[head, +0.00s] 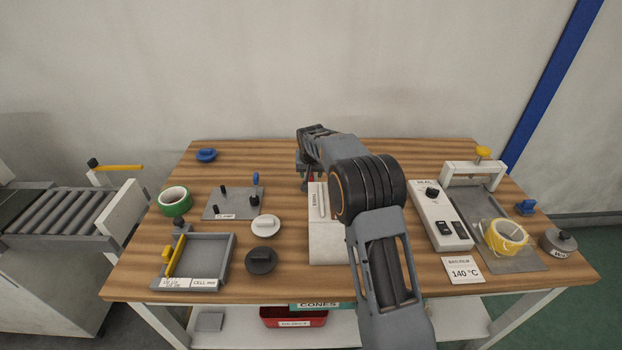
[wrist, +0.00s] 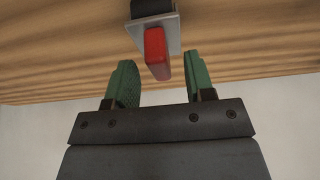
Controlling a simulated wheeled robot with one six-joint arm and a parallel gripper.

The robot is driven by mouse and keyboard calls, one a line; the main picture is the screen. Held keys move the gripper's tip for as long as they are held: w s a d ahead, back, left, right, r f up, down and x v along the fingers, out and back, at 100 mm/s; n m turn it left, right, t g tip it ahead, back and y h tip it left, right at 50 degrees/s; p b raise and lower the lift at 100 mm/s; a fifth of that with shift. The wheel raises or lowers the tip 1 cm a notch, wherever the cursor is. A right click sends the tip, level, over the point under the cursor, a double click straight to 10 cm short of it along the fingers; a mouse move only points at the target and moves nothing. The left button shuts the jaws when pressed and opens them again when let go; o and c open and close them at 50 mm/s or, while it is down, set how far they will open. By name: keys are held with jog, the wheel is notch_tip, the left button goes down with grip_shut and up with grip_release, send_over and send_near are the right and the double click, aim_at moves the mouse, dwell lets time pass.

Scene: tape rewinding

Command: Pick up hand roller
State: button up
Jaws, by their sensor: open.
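The hand roller shows in the wrist view as a red handle (wrist: 157,53) with a grey metal plate and a black part behind it. My gripper (wrist: 161,64) is open, its two green fingers apart on either side of the handle. In the head view my gripper (head: 302,178) is low over the back middle of the table, and my arm hides most of the roller there.
A white board (head: 328,240) lies in front of the gripper. A clamp plate (head: 232,204) and a green tape roll (head: 174,201) are to the left. A sealing unit (head: 438,215) and a yellow tape roll (head: 506,237) are to the right. The back left of the wooden table is mostly clear.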

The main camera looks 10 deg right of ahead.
jog(key=shift+w+f, duration=0.15)
jog(key=shift+f, duration=0.35)
jog(key=shift+c, duration=0.3)
grip_shut()
